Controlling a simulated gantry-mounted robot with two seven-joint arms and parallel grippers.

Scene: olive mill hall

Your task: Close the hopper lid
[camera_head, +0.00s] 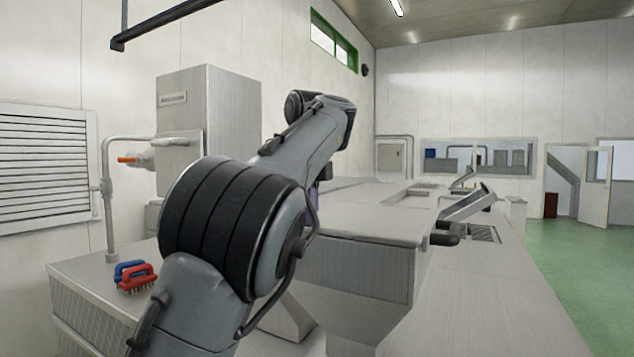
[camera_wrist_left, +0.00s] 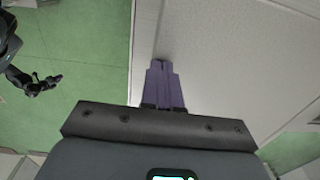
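The steel hopper (camera_head: 358,290) stands in the middle of the head view, with sloping walls below. A broad flat plate, the hopper lid (camera_head: 375,213), lies about level over its top; I see no clear gap along its near edge. My left arm covers its left side. My left gripper (camera_head: 314,200) shows only as a bit of purple behind the arm, at the lid's left side. In the left wrist view its purple fingers (camera_wrist_left: 163,68) are together, tips over or against a pale panel's edge strip; contact cannot be told. A dark jointed part with small prongs, probably my right gripper (camera_wrist_left: 45,84), shows far left.
A red brush (camera_head: 137,279) and a blue brush (camera_head: 128,268) lie on a steel bench at left, beside a pipe (camera_head: 108,200). A steel cabinet (camera_head: 208,115) stands behind. A tilted panel (camera_head: 467,205) rises right of the hopper. Green floor (camera_head: 570,265) is open at right.

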